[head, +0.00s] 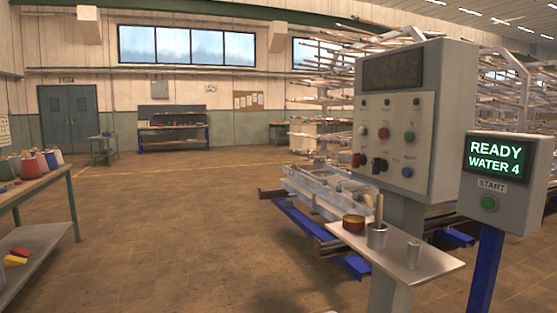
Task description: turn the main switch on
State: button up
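A grey control cabinet (447,110) stands on a post at the right of the head view. Its pale front panel carries several buttons and knobs under a dark display (392,70). A black knob or switch (378,165) sits low on the panel, beside a red one (358,160). Another red button (383,133) and a green button (409,136) are above them. The labels are too small to read, so I cannot tell which is the main switch or its setting. My gripper is not in view.
A small metal shelf (430,262) with cups juts out below the cabinet. A box (505,180) reading "READY WATER 4" with a green START button stands at far right on a blue post. A workbench (45,190) is at left. The middle floor (190,230) is clear.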

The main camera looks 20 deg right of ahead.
aim_at(357, 159)
jog(key=z, duration=0.2)
jog(key=i, duration=0.85)
jog(key=u, duration=0.25)
